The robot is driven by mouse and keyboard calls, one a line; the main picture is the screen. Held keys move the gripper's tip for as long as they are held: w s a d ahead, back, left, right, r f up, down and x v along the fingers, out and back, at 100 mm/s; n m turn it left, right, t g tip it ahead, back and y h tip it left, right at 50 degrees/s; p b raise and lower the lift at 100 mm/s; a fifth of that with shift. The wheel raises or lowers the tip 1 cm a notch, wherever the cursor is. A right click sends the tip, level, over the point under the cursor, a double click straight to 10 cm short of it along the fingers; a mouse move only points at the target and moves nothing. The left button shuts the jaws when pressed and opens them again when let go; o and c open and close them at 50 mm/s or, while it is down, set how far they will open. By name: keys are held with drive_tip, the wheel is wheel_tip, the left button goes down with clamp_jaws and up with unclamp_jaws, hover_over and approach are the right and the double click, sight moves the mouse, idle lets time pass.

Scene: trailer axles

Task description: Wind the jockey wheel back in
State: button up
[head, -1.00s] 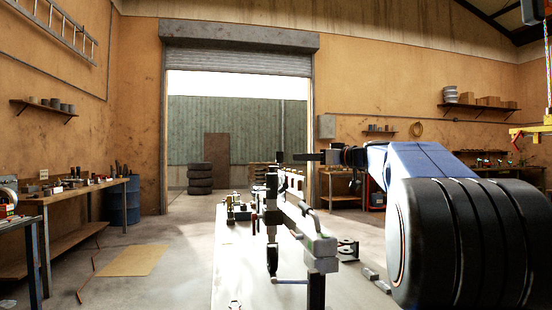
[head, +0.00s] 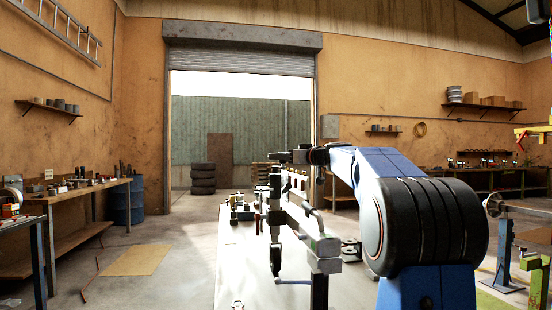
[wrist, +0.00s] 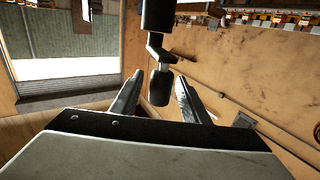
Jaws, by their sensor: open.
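The jockey wheel (head: 276,258) is a dark wheel at the foot of an upright dark post (head: 275,205) in the middle of the head view. My gripper (head: 280,157) is at the top of this post, small and dark there. In the wrist view, a dark crank arm (wrist: 155,48) ends in a black cylindrical grip (wrist: 159,90). The wheel is outside the wrist view.
The grey trailer frame (head: 322,246) stands just right of the post. A workbench (head: 85,190) and a blue drum (head: 128,200) are at the left. Stacked tyres (head: 203,178) stand by the open shutter door. An axle hub on a stand (head: 492,205) is at the right. Floor at the left is mostly clear.

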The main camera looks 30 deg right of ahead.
drive_tip(key=shift+x, duration=1.45)
clamp_jaws()
drive_tip(key=shift+a, duration=0.1)
drive_tip(key=shift+h, duration=0.3)
